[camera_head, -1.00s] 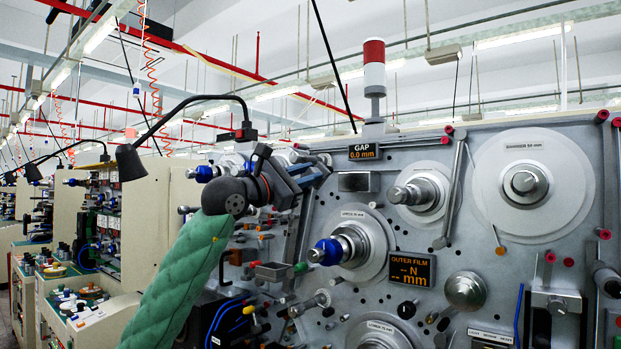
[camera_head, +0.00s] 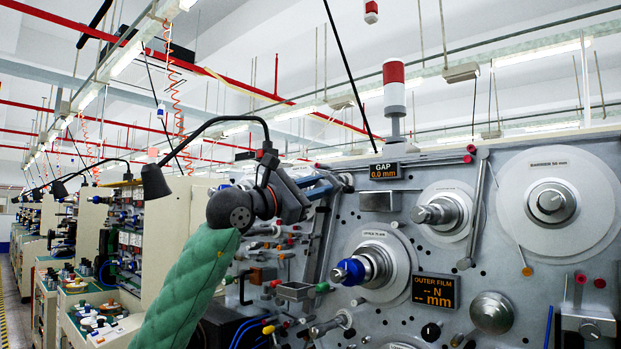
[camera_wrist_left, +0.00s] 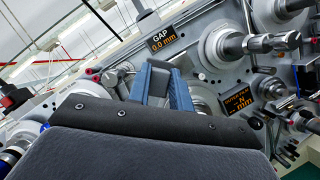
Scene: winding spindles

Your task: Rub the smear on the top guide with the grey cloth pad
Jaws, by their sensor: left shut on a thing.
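My left arm, in a green sleeve, reaches up to the machine panel in the head view. My left gripper (camera_head: 335,184) has blue-grey fingers and is beside the panel's upper left part, left of the GAP display. In the left wrist view, the gripper (camera_wrist_left: 160,88) is shut on a small grey piece, which looks like the grey cloth pad (camera_wrist_left: 157,78). A grey block below the GAP display (camera_head: 380,201) may be the top guide; I cannot tell for sure. I see no smear. Whether the pad touches anything is unclear. My right gripper is out of view.
The GAP display (camera_head: 384,171) reads 0.0 mm. A spindle with a blue end (camera_head: 350,272) and another spindle (camera_head: 436,213) stick out of the panel. A black lamp (camera_head: 155,181) hangs on a curved arm behind my left arm.

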